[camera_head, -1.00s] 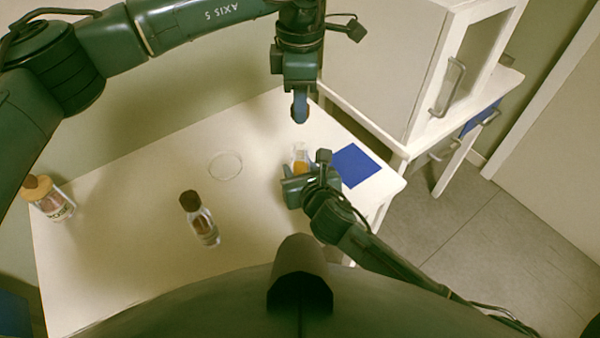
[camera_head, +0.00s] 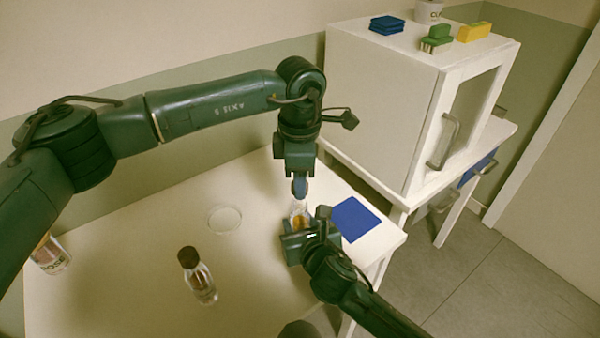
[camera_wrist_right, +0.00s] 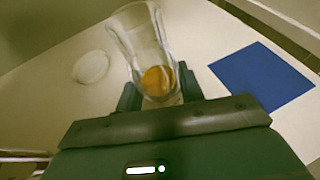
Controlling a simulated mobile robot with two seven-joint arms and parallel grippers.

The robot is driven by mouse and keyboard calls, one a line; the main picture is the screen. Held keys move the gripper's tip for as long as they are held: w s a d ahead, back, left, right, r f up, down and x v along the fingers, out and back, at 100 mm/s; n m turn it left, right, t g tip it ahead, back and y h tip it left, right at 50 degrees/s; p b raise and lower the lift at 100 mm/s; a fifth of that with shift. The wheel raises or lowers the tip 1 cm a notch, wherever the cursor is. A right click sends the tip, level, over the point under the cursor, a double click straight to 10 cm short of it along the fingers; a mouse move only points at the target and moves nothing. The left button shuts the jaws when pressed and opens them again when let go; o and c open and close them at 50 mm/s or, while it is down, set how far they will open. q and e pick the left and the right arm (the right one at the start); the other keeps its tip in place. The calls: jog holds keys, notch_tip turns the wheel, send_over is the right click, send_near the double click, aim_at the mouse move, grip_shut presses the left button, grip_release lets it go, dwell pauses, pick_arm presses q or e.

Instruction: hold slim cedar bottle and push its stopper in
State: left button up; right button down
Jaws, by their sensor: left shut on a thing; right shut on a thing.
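The slim bottle (camera_head: 299,212), clear glass with amber liquid low inside, stands upright near the table's right side. My right gripper (camera_head: 297,236) is shut around its lower part. In the right wrist view the bottle (camera_wrist_right: 147,45) is between the dark fingers of that gripper (camera_wrist_right: 158,88). My left gripper (camera_head: 299,188) points straight down just above the bottle's mouth. It is shut on a small blue-grey piece at its tip, apparently the stopper. I cannot tell whether that piece touches the bottle's mouth.
A dark-capped bottle (camera_head: 198,276) stands mid-table, and a labelled jar (camera_head: 50,255) at the left is partly behind my left arm. A pale round dish (camera_head: 225,219) and a blue mat (camera_head: 354,218) flank the held bottle. A white cabinet (camera_head: 385,105) stands behind right.

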dwell(0.3)
pick_arm(q)
jog(key=shift+f, duration=0.9)
jog(key=shift+f, duration=0.6)
jog(key=o, duration=1.1)
notch_tip(320, 180, up, 12)
